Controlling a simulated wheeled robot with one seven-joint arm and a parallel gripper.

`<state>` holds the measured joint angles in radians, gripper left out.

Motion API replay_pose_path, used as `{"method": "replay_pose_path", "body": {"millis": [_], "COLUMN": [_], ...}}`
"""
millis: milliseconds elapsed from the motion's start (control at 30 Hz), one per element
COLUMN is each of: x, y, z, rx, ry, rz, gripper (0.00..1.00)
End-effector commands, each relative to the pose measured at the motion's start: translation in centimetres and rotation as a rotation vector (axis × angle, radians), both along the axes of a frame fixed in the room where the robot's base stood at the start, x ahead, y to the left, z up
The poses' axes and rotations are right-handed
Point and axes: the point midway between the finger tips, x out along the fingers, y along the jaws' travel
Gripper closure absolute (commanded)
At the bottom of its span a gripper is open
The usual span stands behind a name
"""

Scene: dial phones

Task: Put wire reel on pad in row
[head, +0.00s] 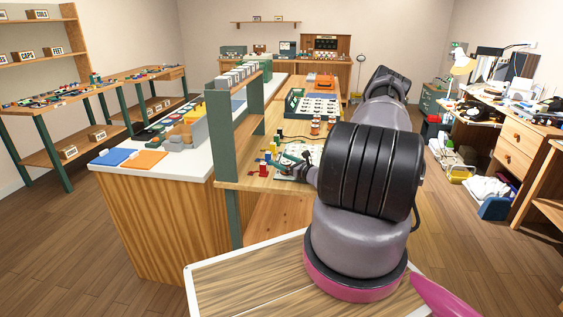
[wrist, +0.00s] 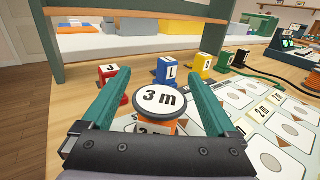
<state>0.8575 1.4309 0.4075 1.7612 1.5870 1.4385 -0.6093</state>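A wire reel (wrist: 160,98) with a round pale top marked "3 m" and an orange body stands between the fingers of my gripper (wrist: 160,78) in the wrist view. The reel's lower part is hidden by the gripper body. A pale mat with rows of white pads with grey discs (wrist: 292,130) lies to the right; small "2 m" and "1 m" labels stand among them. In the head view my gripper (head: 293,168) is low over the wooden bench, and the reel cannot be made out.
A red block (wrist: 112,80), a blue block (wrist: 167,70), a yellow block (wrist: 201,66) and a green block (wrist: 240,58) stand beyond the gripper along the mat. A dark cable (wrist: 272,77) lies behind the mat. A green shelf post (head: 226,150) rises left of the gripper.

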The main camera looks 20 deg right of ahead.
Motion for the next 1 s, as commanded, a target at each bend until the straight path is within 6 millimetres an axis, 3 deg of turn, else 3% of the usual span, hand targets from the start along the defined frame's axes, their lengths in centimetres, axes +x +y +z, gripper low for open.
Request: {"method": "replay_pose_path", "body": {"millis": [167, 500, 700, 1000], "x": [-0.9, -7.5, -10.2, -11.0], "y": [-0.4, -3.2, -4.2, -4.3], "z": [0.3, 0.3, 0.3, 0.9], "rx": [0.001, 0.001, 0.000, -0.011], "ry": [0.002, 0.001, 0.001, -0.004], "rz": [0.000, -0.003, -0.002, 0.019], "gripper": [0.07, 0.07, 0.07, 0.07]}}
